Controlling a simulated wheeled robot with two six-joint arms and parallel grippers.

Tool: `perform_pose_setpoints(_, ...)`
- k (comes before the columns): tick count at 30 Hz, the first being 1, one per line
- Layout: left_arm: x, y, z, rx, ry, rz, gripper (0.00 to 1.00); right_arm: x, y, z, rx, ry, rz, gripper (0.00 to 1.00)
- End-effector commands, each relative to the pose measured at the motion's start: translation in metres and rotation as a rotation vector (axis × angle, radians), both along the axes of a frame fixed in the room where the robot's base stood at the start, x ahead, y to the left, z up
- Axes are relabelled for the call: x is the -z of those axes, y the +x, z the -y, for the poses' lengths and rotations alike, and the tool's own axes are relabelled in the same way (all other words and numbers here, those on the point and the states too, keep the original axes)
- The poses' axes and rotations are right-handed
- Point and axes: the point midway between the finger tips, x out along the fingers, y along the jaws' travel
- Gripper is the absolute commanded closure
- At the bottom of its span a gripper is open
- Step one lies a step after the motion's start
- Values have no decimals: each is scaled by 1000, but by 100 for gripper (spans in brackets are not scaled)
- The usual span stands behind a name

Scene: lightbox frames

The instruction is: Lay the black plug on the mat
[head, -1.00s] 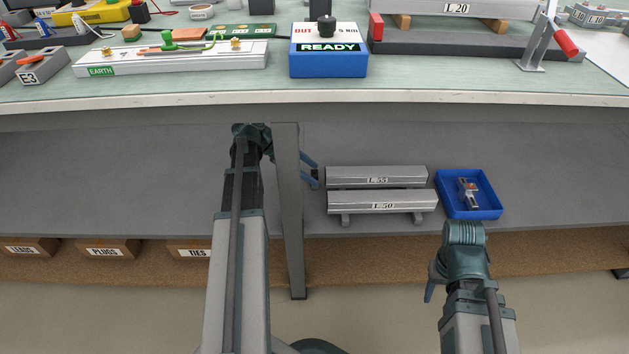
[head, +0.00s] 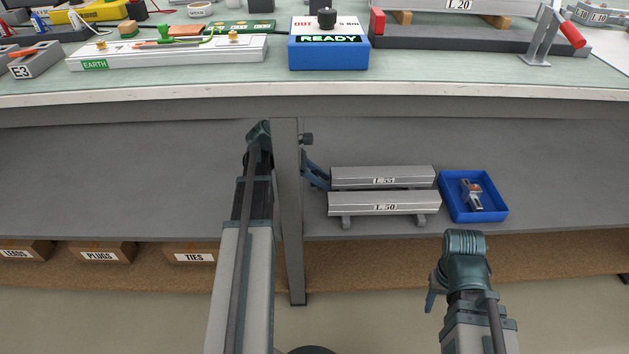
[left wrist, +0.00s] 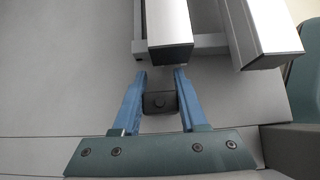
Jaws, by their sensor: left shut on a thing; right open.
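The black plug (left wrist: 160,103) is a small dark block with a round knob, between the blue fingers of my left gripper (left wrist: 160,82) in the left wrist view. The fingers are shut on it. In the head view my left gripper (head: 318,178) is over the lower shelf, just right of the grey bench leg and at the left ends of the metal bars; the plug is not clear there. My right gripper (head: 432,302) is open, low in front of the shelf; its fingers are mostly hidden. I cannot make out a separate mat.
Two metal bars, L 55 (head: 383,177) and L 50 (head: 384,204), lie close to my left gripper. A blue tray (head: 497,215) stands right of them. The bench leg (head: 289,220) partly hides my left wrist. The shelf's left side (head: 120,175) is clear.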

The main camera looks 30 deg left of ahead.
Motion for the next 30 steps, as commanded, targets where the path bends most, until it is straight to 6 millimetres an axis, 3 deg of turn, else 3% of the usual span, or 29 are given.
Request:
perform_pose_setpoints(11,-1,0,-1,0,0,0,100,-1,0,0,0,0,0,50)
perform_pose_setpoints(17,-16,-6,-10,-1,0,0,100,-16,0,0,0,0,-1,50)
perform_pose_setpoints(30,-64,-51,-85,-4,-1,1,100,-64,0,0,-10,0,-2,50)
